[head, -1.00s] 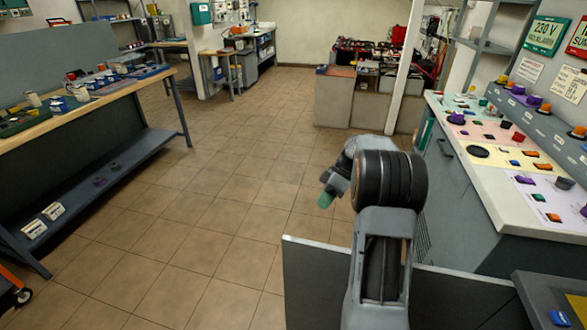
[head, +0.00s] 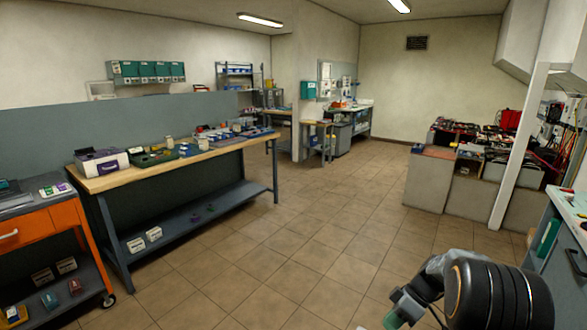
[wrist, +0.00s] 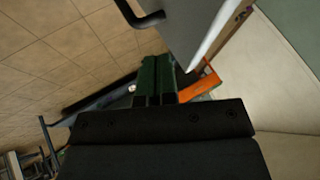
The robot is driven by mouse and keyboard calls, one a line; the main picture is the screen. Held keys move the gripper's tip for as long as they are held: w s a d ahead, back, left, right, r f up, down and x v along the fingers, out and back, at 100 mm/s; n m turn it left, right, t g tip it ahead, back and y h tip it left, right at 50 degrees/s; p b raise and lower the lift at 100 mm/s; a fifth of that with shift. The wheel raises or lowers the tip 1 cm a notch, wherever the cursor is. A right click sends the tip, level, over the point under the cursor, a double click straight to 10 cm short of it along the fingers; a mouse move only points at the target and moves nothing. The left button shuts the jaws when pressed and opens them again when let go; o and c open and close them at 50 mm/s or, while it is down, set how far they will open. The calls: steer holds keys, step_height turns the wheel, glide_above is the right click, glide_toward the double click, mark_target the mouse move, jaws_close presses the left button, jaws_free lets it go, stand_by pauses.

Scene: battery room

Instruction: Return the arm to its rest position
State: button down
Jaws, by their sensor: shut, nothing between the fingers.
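My arm shows at the lower right of the head view, with its dark rounded joint nearest the camera. My gripper (head: 393,318) is at the bottom edge there, its green end pointing down and left over the tiled floor. In the wrist view, the two green fingers of my gripper (wrist: 157,80) lie side by side with nothing held between them. My gripper appears clear of the furniture.
A grey cabinet (head: 562,255) stands close to my arm at the right. A long workbench (head: 205,150) and an orange cart (head: 45,228) stand at the left. Battery-laden counters (head: 425,182) are at the back right. The tiled floor (head: 300,235) between is open.

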steer(key=x, duration=0.5)
steer(key=shift+a+f, duration=0.1)
steer(key=shift+w, duration=0.1)
steer(key=shift+w+d, duration=0.25)
steer(key=shift+d, duration=0.15)
